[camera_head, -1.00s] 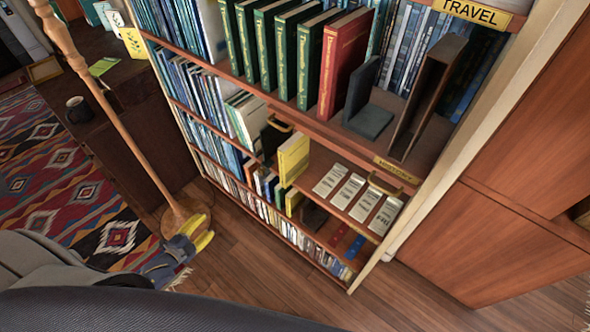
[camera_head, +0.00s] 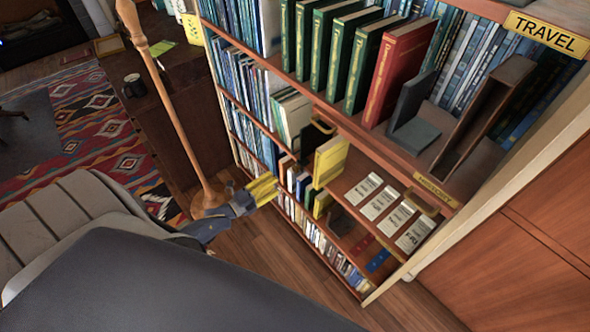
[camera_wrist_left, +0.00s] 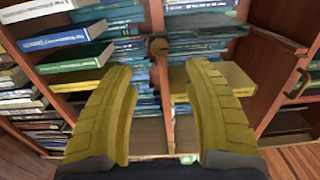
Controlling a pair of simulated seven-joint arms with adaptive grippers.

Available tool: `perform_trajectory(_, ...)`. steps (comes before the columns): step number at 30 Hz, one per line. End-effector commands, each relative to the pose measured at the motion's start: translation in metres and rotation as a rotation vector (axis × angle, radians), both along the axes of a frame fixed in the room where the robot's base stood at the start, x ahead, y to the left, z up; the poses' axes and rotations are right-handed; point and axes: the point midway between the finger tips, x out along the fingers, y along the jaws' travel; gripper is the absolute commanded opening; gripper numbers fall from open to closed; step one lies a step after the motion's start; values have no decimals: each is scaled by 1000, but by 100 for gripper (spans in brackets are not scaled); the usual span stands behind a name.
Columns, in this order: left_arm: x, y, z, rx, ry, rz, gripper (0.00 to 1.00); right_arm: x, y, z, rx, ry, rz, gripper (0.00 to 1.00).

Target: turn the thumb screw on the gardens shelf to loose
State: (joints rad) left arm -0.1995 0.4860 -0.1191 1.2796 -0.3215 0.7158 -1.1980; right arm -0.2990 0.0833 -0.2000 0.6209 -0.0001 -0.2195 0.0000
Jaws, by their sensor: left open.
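My left gripper (camera_head: 266,188) reaches the front of the bookcase's lower shelves in the head view, its yellow fingers pointing right. In the left wrist view the gripper (camera_wrist_left: 160,72) is open and empty, its two fingers spread wide. A small round dark brown knob (camera_wrist_left: 158,46), which may be the thumb screw, shows on the upright between the shelf bays, beyond and between the fingertips. The fingers do not touch it. I cannot make it out in the head view. No label reading gardens is legible. My right gripper is not in view.
A yellow book (camera_head: 330,160) stands on the middle shelf beside several white booklets (camera_head: 380,203). A wooden pole stand (camera_head: 172,110) rises left of the gripper. Wooden floor (camera_head: 265,240) is clear below.

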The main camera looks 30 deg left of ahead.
Motion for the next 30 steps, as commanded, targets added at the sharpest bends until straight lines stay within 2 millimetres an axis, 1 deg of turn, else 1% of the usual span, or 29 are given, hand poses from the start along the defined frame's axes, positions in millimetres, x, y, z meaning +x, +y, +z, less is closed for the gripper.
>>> perform_trajectory(1,10,-3,1,-1,-3,0,51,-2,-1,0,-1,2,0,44)
perform_trajectory(6,40,-12,1,0,-1,1,51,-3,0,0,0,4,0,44)
perform_trajectory(12,70,-23,1,-1,-1,1,51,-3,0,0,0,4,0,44)
perform_trajectory(15,81,-27,0,-1,0,1,51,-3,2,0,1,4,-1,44)
perform_trajectory(21,96,-31,0,-1,0,1,51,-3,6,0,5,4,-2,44)
perform_trajectory(30,102,-34,0,-1,1,1,51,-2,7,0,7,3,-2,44)
